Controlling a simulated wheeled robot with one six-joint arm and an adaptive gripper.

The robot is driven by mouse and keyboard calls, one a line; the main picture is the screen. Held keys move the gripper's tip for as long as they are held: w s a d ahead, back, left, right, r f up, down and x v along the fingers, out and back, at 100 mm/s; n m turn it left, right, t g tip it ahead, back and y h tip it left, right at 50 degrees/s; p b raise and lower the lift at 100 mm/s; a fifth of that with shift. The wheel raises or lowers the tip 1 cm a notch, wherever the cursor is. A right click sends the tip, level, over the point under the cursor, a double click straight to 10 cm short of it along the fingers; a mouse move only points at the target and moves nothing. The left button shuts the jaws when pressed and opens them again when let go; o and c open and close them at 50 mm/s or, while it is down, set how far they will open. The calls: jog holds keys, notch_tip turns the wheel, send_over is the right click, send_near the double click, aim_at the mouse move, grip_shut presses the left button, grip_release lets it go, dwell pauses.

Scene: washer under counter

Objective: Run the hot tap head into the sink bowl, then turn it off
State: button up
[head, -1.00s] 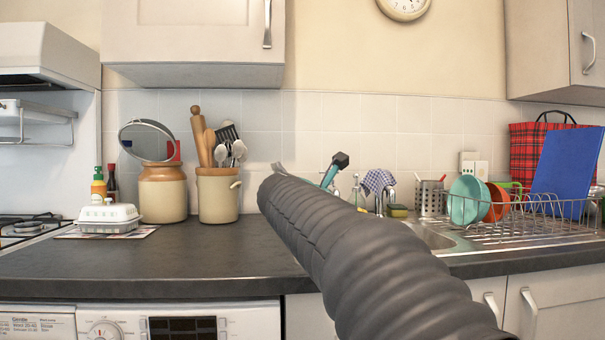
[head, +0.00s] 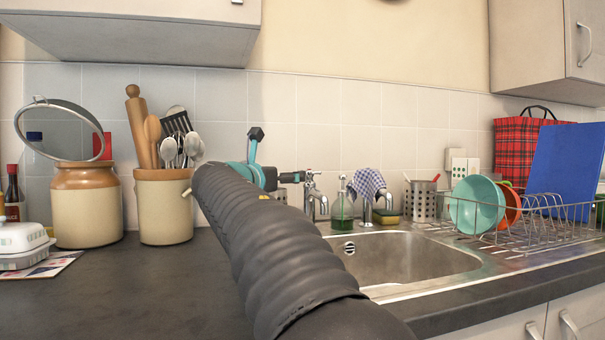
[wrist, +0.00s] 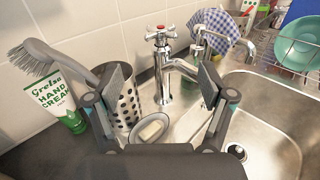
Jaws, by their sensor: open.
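The tap with a red-marked cross head (wrist: 162,38) stands at the sink's back edge in the wrist view. It also shows in the head view (head: 312,195). Its chrome spout (wrist: 182,68) points right, over the sink bowl (wrist: 258,115); I cannot make out running water. My gripper (wrist: 164,78) is open and empty, with one finger either side of the tap in the picture; contact cannot be told. In the head view the gripper (head: 292,177) is just left of the tap. The sink bowl (head: 400,260) looks empty.
A second tap wears a checked cloth (head: 367,186), with a green soap bottle (head: 343,208) beside it. A perforated holder (wrist: 128,102), brush (wrist: 52,60), hand cream (wrist: 55,105) and soap dish (wrist: 152,130) crowd the tap's left. A dish rack (head: 530,240) stands right.

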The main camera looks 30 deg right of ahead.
aim_at(307, 173)
jog(key=p+x, duration=0.2)
jog(key=x, duration=1.1)
jog(key=shift+d, duration=0.25)
jog(key=shift+r, duration=0.1)
jog(key=c, duration=1.2)
